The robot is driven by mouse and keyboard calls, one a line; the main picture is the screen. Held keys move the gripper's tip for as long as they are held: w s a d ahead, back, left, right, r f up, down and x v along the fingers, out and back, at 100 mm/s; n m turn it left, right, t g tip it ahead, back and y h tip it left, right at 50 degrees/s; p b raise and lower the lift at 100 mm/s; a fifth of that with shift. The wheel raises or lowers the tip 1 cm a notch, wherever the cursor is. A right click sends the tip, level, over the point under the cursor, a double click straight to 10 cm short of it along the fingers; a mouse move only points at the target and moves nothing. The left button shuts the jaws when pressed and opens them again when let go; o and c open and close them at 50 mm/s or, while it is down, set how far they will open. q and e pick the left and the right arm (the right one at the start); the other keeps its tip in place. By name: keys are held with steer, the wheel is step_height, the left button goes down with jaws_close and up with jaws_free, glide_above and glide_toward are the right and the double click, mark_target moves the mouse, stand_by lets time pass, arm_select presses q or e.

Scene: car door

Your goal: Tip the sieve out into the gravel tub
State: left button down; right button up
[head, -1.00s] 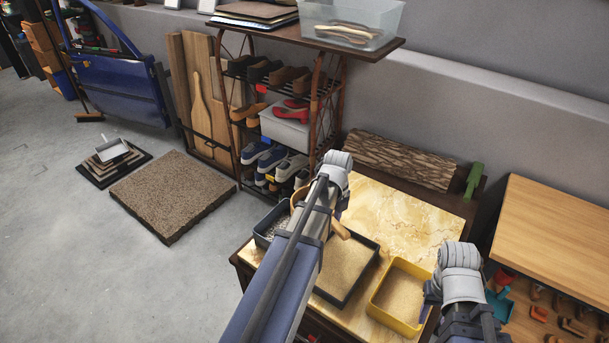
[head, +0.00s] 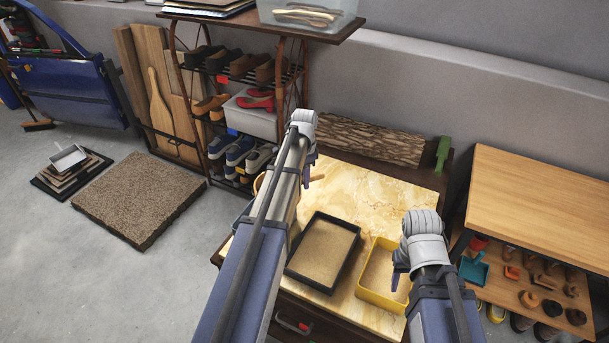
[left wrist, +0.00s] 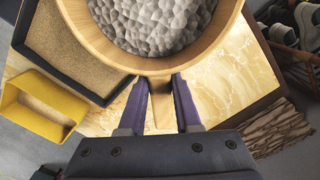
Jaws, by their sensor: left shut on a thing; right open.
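My left gripper (left wrist: 160,103) is shut on the wooden handle (left wrist: 160,115) of the round sieve. In the left wrist view the sieve's pale wooden rim (left wrist: 107,57) surrounds grey stones (left wrist: 150,25), and it looks about level. In the head view my left arm hides most of the sieve; a bit of its rim (head: 258,183) shows left of the arm. The gravel tub is mostly hidden there behind the arm; only a bluish edge (head: 241,212) shows. My right gripper (head: 400,275) is open and empty near the yellow tub (head: 362,292).
A dark tray of sand (head: 347,272) and the yellow tub of sand stand on the marble-topped table (head: 385,205). A log (head: 360,140) lies at its back. A shoe rack (head: 290,75) stands behind left, a wooden-topped bench (head: 545,210) at right. The marble between tray and log is clear.

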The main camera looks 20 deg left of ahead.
arm_select(q)
steer(key=shift+w+a+n, duration=0.2)
steer(key=shift+w+n, duration=0.5)
steer(key=shift+n, duration=0.3)
steer(key=shift+r, duration=0.1)
steer(key=shift+s+r+t+h, duration=0.3)
steer(key=shift+t+h, duration=0.4)
steer(key=shift+t, duration=0.3)
steer(key=shift+a+r+t+h+p, duration=0.15)
steer(key=shift+r+t+h+p, duration=0.2)
steer(key=shift+r+t, duration=0.2)
